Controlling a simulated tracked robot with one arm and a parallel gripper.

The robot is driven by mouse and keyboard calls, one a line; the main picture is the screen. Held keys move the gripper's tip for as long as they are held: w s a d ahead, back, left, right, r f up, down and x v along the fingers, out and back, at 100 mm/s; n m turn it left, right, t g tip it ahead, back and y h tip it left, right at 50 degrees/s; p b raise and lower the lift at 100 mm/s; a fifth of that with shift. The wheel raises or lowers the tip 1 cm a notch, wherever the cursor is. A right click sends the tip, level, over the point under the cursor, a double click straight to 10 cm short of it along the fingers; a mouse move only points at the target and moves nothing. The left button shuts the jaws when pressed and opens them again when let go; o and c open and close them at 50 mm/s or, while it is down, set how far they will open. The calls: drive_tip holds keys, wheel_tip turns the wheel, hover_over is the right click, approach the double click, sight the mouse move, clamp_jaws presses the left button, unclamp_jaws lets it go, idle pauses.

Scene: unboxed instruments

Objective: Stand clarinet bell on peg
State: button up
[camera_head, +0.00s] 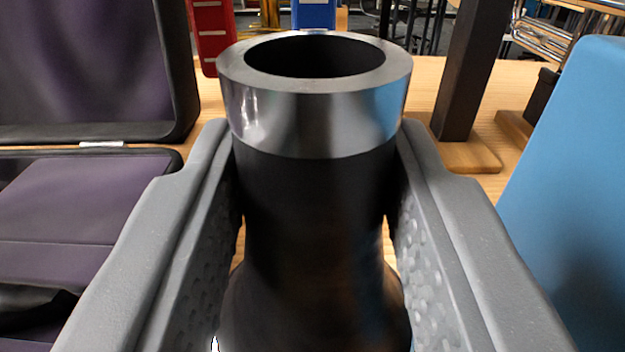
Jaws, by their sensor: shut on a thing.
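The clarinet bell (315,200) is black with a wide silver ring at its narrow upper end. It stands upright in the middle of the view, ring up, and widens toward the bottom edge, where its lower rim is out of sight. My gripper (315,150) is shut on the bell, one grey finger on each side just below the ring. A dark square post (463,70) on a wooden base (460,156) stands behind and to the right; its top is cut off, and I cannot tell whether it is the peg.
An open case (85,210) with purple lining lies at left. A blue panel-like object (580,180) is close at right. A red object (212,35) and a blue box (314,14) stand behind on the wooden table (430,85). Some bare table shows between bell and post.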

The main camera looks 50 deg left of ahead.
sight(317, 330)
drive_tip(key=shift+f+p, duration=0.55)
drive_tip(key=shift+f, duration=0.1)
idle(1.0)
drive_tip(key=shift+p, duration=0.45)
drive_tip(key=shift+f+b, duration=0.45)
drive_tip(key=shift+f, duration=1.45)
idle(1.8)
drive_tip(key=o, duration=1.2)
drive_tip(key=shift+c, duration=0.2)
drive_tip(key=shift+s+d, duration=0.1)
drive_tip(key=shift+d, duration=0.05)
drive_tip(key=shift+c, duration=0.2)
drive_tip(key=shift+p+v, duration=0.7)
drive_tip(key=shift+v, duration=2.1)
